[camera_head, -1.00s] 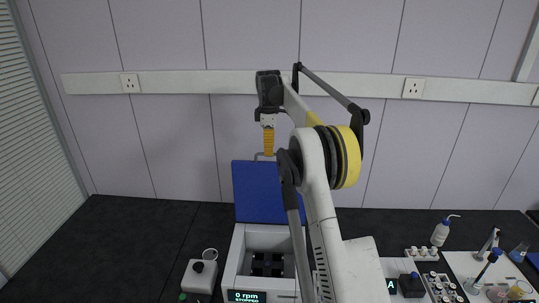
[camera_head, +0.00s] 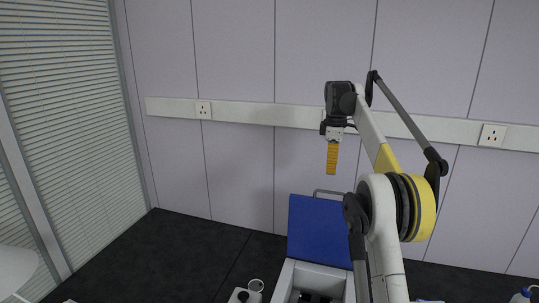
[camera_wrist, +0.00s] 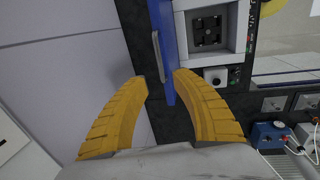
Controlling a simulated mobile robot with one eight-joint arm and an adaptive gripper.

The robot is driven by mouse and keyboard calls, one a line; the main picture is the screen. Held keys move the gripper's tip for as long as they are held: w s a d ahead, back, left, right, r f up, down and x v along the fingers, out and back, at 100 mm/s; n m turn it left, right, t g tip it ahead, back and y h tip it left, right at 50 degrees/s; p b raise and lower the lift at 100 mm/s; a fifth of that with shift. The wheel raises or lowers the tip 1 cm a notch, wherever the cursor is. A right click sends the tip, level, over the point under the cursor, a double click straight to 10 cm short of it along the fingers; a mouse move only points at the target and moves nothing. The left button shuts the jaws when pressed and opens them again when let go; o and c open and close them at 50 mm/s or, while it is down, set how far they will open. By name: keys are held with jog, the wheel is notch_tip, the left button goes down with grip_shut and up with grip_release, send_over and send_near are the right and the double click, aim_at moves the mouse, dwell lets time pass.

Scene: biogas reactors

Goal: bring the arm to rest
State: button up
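My gripper (camera_head: 332,157) hangs pointing down from my raised arm, in front of the wall and above the blue lid of the centrifuge. In the wrist view its two yellow fingers (camera_wrist: 160,98) stand apart with nothing between them, so it is open and empty. The centrifuge (camera_head: 316,280) stands below with its blue lid (camera_head: 318,232) raised. In the wrist view the lid (camera_wrist: 163,45) shows edge-on beyond the fingers, and the rotor chamber (camera_wrist: 208,31) lies open beside it.
A white container (camera_head: 243,296) stands left of the centrifuge. A wall rail with sockets (camera_head: 203,110) runs behind my arm. In the wrist view a blue box with cables (camera_wrist: 269,134) is at lower right. The dark bench (camera_head: 190,240) at left is mostly bare.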

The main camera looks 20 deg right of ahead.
jog(key=shift+a, duration=0.1)
jog(key=s+a+f+m+t+b, duration=0.25)
jog(key=s+a+f+b, duration=0.25)
jog(key=s+a+b, duration=0.35)
jog(key=s+a+f+m+t+b, duration=0.1)
jog(key=s+a+f+m+b, duration=0.3)
jog(key=s+a+b, duration=0.45)
jog(key=s+a+f+m+t+b, duration=0.1)
jog(key=s+a+f+b, duration=0.3)
jog(key=s+f, duration=0.7)
jog(key=s+a+f+m+t+y+b, duration=0.1)
jog(key=s+a+f+m+b, duration=0.2)
jog(key=s+f, duration=0.8)
notch_tip(320, 180, down, 6)
jog(key=a+b, duration=0.2)
jog(key=b, duration=0.2)
jog(key=shift+s+m, duration=0.25)
jog(key=shift+m, duration=0.1)
jog(key=shift+r, duration=0.1)
